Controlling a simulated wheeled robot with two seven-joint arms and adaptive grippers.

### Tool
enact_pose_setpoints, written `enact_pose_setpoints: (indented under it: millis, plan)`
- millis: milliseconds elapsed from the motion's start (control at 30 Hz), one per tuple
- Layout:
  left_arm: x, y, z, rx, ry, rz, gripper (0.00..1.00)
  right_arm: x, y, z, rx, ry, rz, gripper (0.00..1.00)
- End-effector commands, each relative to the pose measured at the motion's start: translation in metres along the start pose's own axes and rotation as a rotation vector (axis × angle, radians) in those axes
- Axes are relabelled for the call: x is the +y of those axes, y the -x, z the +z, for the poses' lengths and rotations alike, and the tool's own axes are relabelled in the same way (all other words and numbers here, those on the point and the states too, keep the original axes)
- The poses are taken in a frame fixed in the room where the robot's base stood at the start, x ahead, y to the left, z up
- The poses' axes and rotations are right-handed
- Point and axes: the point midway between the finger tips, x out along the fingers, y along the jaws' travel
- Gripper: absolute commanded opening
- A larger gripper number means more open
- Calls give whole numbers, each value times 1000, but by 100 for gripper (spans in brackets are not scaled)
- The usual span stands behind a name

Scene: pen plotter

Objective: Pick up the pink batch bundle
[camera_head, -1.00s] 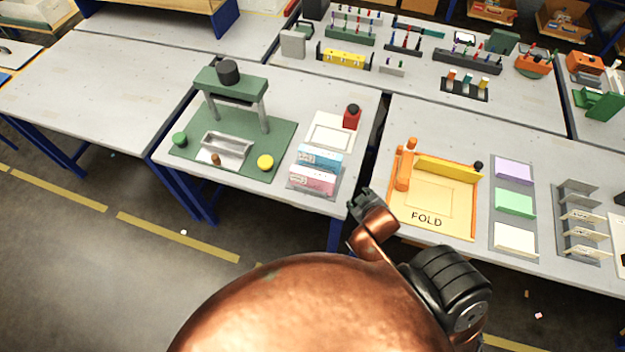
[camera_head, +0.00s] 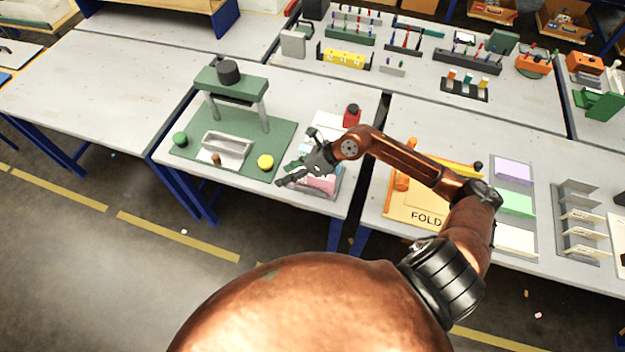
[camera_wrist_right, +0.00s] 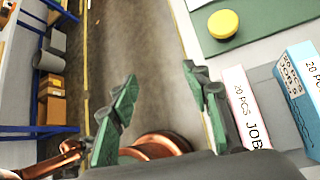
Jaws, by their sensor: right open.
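The pink batch bundle (camera_head: 322,186) lies on a grey tray at the front right corner of the press table, partly hidden by my right gripper (camera_head: 294,162). In the right wrist view the pink bundle (camera_wrist_right: 243,108) shows a white side printed "20 PCS JOB". My right gripper (camera_wrist_right: 160,74) is open there, with its green-padded fingers apart and only floor between them. The pink bundle is just right of the right-hand finger, outside the jaws. My left gripper is not in view.
A blue bundle (camera_wrist_right: 302,92) stands close beside the pink one. A yellow button (camera_head: 265,162) and a metal trough (camera_head: 228,147) sit on the green mat left of the gripper. A red bottle (camera_head: 352,115) stands behind. An orange FOLD tray (camera_head: 405,212) is on the right table.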

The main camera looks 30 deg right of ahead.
Motion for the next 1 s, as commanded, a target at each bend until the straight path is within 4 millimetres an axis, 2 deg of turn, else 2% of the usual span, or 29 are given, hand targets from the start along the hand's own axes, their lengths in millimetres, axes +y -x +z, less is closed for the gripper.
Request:
enact_pose_setpoints:
  millis: [33,100,200,300,633,900,1000]
  plan:
    - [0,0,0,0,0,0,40,-24,8,-16,99,56,-60,44]
    - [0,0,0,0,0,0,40,-52,19,-37,221,109,-126,44]
    - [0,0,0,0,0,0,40,-80,36,-57,338,148,-193,44]
    - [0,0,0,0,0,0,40,-94,43,-67,396,163,-225,44]
    - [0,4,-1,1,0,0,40,-102,16,-84,407,163,-228,44]
    - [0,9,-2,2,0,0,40,-109,-16,-101,404,164,-227,44]
    - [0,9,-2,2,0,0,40,-111,-21,-103,404,167,-229,44]
